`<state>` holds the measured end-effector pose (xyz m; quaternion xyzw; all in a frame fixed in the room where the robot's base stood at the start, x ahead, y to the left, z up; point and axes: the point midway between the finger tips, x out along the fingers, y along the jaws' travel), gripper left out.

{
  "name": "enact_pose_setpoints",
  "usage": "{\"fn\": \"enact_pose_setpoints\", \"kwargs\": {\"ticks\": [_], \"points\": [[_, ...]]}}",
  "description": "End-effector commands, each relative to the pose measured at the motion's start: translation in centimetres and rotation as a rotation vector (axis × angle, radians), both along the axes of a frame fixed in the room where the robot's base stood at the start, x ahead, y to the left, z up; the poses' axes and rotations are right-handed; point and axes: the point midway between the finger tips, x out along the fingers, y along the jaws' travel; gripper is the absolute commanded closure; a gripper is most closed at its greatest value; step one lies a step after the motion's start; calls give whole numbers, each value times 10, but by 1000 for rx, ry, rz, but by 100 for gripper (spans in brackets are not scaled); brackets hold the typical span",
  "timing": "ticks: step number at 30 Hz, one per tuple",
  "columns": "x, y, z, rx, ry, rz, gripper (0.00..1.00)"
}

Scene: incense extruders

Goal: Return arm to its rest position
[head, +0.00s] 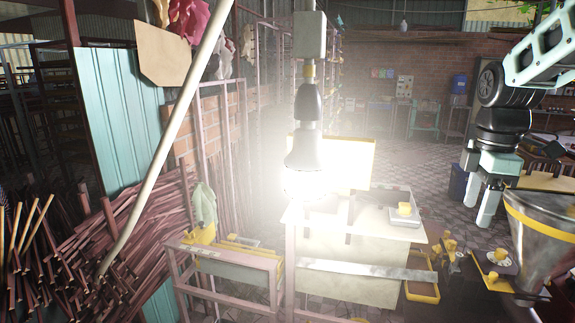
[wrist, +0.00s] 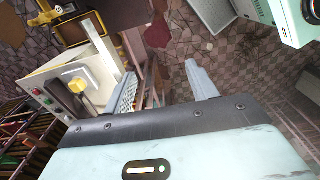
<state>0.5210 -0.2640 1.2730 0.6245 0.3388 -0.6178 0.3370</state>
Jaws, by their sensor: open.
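My gripper (head: 480,203) hangs at the right of the head view, fingers down. It is raised above the dark bench and beside the metal funnel. In the wrist view my gripper (wrist: 163,84) shows two grey fingers spread apart, with nothing between them but the floor and a bit of frame beyond. The upper part of my arm runs out of the head view at the top right.
A metal funnel with a yellow band (head: 540,235) stands close right of my gripper. A bright lamp (head: 306,150) hangs centrally. Bundled sticks (head: 70,260) fill the left.

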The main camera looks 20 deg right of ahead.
Motion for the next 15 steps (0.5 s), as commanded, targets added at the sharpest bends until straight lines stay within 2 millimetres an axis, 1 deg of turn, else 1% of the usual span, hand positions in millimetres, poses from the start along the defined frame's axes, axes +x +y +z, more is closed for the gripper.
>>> {"fn": "enact_pose_setpoints", "kwargs": {"ticks": [1, 5, 8, 11, 14, 15], "points": [[3, 10, -4, 2, -1, 0, 43], [8, 37, -13, 8, -4, -17, 43], [12, 67, -23, 14, -5, -34, 43], [12, 102, -35, 20, -6, -55, 43], [6, 146, -50, 29, -5, -85, 43], [1, 167, -57, 32, -4, -98, 43]]}}
